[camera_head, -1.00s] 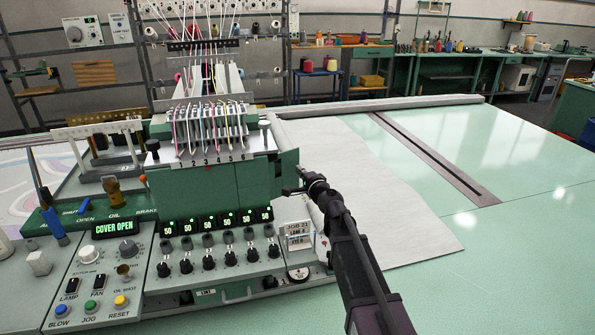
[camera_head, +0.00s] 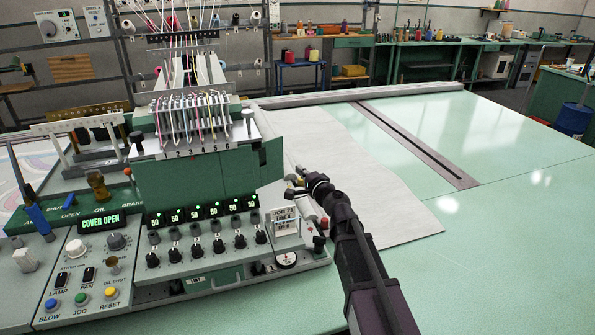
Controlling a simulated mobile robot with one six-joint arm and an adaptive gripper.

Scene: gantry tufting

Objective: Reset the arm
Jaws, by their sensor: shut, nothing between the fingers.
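My arm reaches up from the bottom right of the head view. My gripper (camera_head: 297,181) is at its far end, shut and empty, beside the right side of the green tufting machine head (camera_head: 197,187). The fingertips are small here, and I cannot tell whether they touch the machine. The machine's display (camera_head: 101,223) reads COVER OPEN. A job card (camera_head: 285,222) stands at the machine's right front, left of my arm.
A white cloth sheet (camera_head: 345,170) lies on the pale green table (camera_head: 510,225) behind and right of my arm. A dark slotted rail (camera_head: 418,143) crosses the table. The table's right part is clear. Control knobs and a yellow RESET button (camera_head: 111,293) are at lower left.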

